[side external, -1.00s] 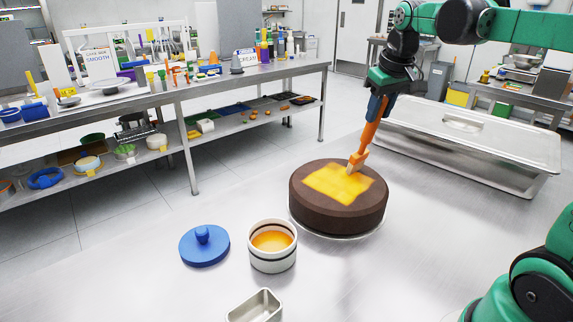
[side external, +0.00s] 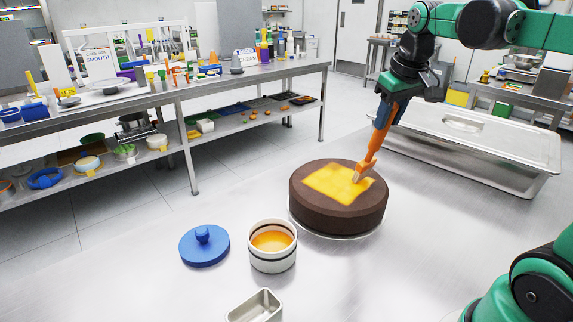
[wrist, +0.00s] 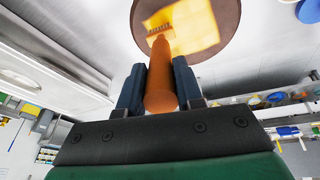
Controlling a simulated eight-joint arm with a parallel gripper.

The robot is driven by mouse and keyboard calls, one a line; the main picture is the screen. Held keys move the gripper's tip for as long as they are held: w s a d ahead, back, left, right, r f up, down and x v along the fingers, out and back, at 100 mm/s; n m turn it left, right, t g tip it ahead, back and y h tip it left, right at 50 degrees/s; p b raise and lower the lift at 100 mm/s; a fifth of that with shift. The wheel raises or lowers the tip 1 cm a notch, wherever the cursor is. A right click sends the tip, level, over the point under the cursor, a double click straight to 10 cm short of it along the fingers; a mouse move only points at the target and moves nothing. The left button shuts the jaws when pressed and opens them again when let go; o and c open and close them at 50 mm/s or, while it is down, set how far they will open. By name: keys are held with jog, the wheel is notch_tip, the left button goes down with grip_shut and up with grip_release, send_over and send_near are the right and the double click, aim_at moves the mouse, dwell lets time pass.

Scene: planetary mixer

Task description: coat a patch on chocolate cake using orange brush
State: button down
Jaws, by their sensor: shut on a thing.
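The chocolate cake (side external: 338,213) is a round brown block on a thin clear-edged plate. A yellow patch (side external: 335,184) covers much of its top. My gripper (side external: 383,112) is shut on the handle of the orange brush (side external: 376,141) above the cake's right side. The brush leans, and its pale bristles (side external: 360,174) appear to touch the patch's right part. In the wrist view, both dark fingers clasp the orange brush (wrist: 162,80), and the bristle end lies over the yellow patch (wrist: 195,25). The cake (wrist: 230,20) is cut off by the frame's top edge there.
A white striped pot (side external: 272,247) of orange liquid stands left of the cake. A blue knobbed lid (side external: 204,245) and a small metal tin (side external: 255,307) lie nearby. A large lidded metal pan (side external: 475,140) stands behind right.

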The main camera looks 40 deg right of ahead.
notch_tip(320, 180, up, 8)
jog(key=d, duration=0.2)
jog(key=shift+d, duration=0.3)
dwell(0.5)
jog(key=shift+w, duration=0.2)
dwell(0.4)
jog(key=shift+w+a+f+t+h, duration=0.3)
jog(key=shift+w+a+f+t, duration=0.4)
jog(key=shift+w, duration=0.25)
jog(key=shift+w+a+f+t+h, duration=0.3)
jog(key=shift+w+a+f+t, duration=0.25)
jog(key=shift+w+f, duration=0.3)
jog(key=shift+w+r, duration=0.1)
jog(key=shift+r, duration=0.05)
